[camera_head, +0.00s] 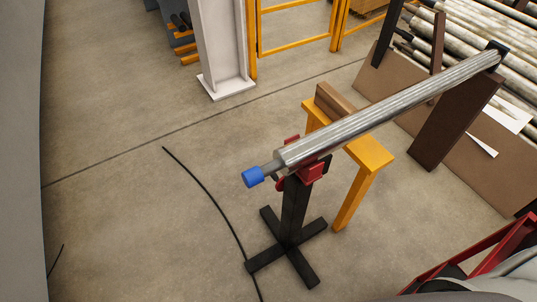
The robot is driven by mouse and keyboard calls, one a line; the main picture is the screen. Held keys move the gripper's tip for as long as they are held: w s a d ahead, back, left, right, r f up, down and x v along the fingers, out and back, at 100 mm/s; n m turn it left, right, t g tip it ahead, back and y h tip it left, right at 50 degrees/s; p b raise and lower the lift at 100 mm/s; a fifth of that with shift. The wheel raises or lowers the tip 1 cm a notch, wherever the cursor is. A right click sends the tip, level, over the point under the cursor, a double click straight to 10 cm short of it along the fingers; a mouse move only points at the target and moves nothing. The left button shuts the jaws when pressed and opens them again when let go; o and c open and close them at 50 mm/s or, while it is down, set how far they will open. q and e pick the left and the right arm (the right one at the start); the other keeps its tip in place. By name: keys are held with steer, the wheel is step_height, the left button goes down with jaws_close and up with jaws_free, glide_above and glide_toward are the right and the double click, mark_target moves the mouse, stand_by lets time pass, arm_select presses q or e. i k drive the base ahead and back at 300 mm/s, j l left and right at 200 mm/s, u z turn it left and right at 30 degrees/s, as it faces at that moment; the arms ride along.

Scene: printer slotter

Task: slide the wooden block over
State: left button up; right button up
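The wooden block (334,100) is brown and lies on the far part of a yellow trestle (369,152). A long shiny metal roller (380,108) with a blue end cap (253,177) passes above the trestle, on the near side of the block. The roller hides part of the trestle top and may hide part of the block. I cannot tell whether the block touches the roller. Neither of my grippers shows in the head view.
A black stand (291,222) with red supports (312,172) is under the roller's near end; a brown post (452,122) is near its far end. A black cable (206,190) lies on the floor. Many rollers (519,88) are stacked at right. Left floor is mostly clear.

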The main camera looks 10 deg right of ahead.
mark_target(334, 106)
steer(key=i+j+z, duration=0.1)
steer(key=j, duration=0.2)
steer(key=i+j+z, duration=0.15)
steer(key=i+j, duration=0.15)
steer(key=i+j+z, duration=0.35)
steer(key=j, duration=0.35)
steer(key=i+j+z, duration=0.2)
steer(key=i+j, duration=0.15)
steer(key=i+j+z, duration=0.15)
steer(key=j, duration=0.4)
